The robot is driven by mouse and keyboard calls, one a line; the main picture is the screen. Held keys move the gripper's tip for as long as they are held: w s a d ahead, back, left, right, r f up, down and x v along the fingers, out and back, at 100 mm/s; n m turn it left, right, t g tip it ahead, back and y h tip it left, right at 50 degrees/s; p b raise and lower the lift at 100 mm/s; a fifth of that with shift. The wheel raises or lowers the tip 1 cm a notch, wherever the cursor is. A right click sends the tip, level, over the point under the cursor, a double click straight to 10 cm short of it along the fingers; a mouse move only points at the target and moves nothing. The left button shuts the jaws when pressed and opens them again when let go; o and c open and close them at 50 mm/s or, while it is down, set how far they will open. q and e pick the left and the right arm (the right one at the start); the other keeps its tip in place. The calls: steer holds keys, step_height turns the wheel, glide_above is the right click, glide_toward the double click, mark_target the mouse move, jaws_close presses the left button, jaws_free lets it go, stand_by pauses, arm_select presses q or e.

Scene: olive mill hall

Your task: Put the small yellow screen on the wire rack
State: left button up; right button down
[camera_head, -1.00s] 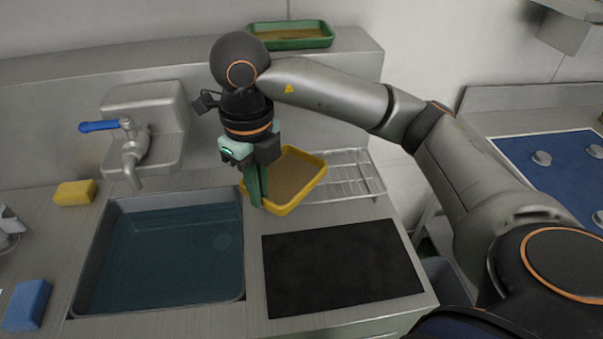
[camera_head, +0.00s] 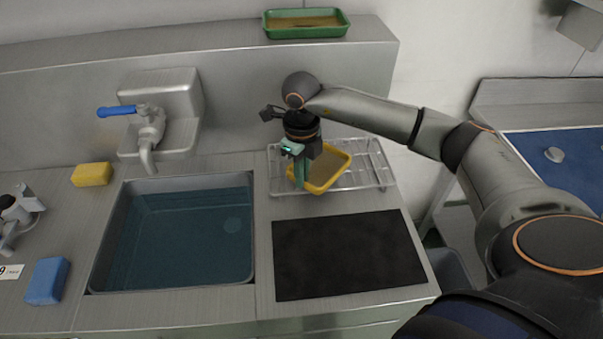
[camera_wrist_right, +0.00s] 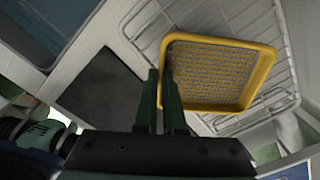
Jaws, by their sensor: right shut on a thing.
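The small yellow screen (camera_head: 328,172) has a yellow rim around a tan mesh. My right gripper (camera_head: 304,180) is shut on its left edge and holds it tilted in front of the wire rack (camera_head: 374,170). The wrist view shows the screen (camera_wrist_right: 218,75) beside the green fingers (camera_wrist_right: 162,95), with the rack's wires (camera_wrist_right: 275,25) behind it. Whether the screen touches the rack I cannot tell. The left gripper does not clearly show; a grey and black part at the left edge of the head view is not clear.
A sink (camera_head: 175,240) with water lies left of the rack, under a blue-handled tap (camera_head: 150,125). A black mat (camera_head: 345,255) lies in front of the rack. A green tray (camera_head: 306,32) stands on the ledge. A yellow sponge (camera_head: 91,174) and blue sponge (camera_head: 47,280) lie at left.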

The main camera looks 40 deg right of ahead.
steer(key=shift+f, duration=0.2)
steer(key=shift+f, duration=0.2)
steer(key=c, duration=1)
jaws_free()
step_height(320, 180, up, 12)
steer(key=b, duration=0.1)
steer(key=shift+r, duration=0.25)
steer(key=shift+a, duration=0.1)
